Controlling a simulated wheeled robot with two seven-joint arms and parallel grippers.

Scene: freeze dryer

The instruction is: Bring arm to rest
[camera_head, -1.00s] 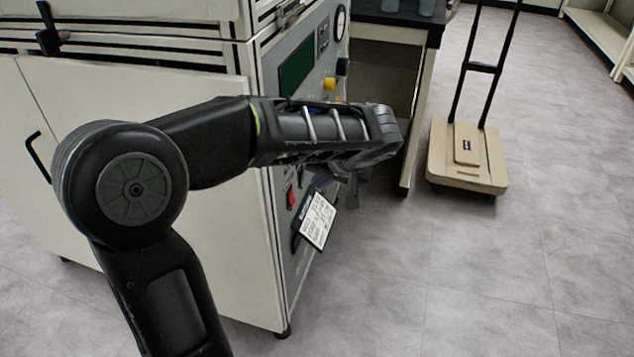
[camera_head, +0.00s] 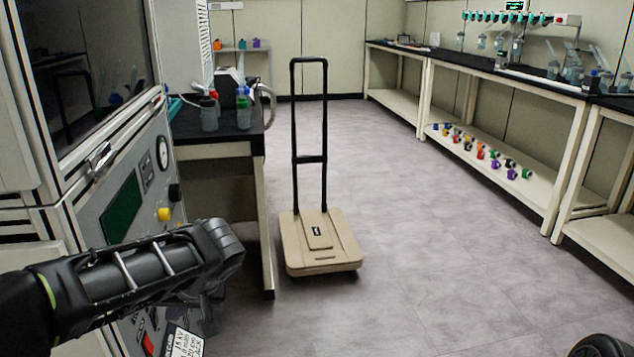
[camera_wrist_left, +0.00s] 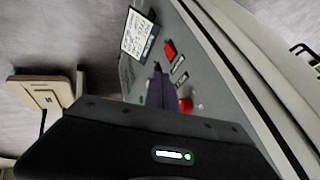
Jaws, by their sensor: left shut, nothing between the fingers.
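My left arm comes in from the left in the head view, stretched in front of the freeze dryer (camera_head: 92,205). Its left gripper (camera_head: 205,312) hangs below the wrist and is partly hidden by it. In the left wrist view the closed fingers (camera_wrist_left: 158,75) point at the dryer's grey front panel, near a red switch (camera_wrist_left: 170,50) and a red button (camera_wrist_left: 186,105). Nothing is between the fingers. I cannot tell whether they touch the panel. A white label card (camera_head: 186,342) is on the panel below the wrist.
A beige platform cart (camera_head: 345,250) with a black handle stands on the open grey floor. A dark-topped bench (camera_head: 240,135) with bottles stands beyond the dryer. Long benches (camera_head: 545,92) with glassware and colored caps line the right side.

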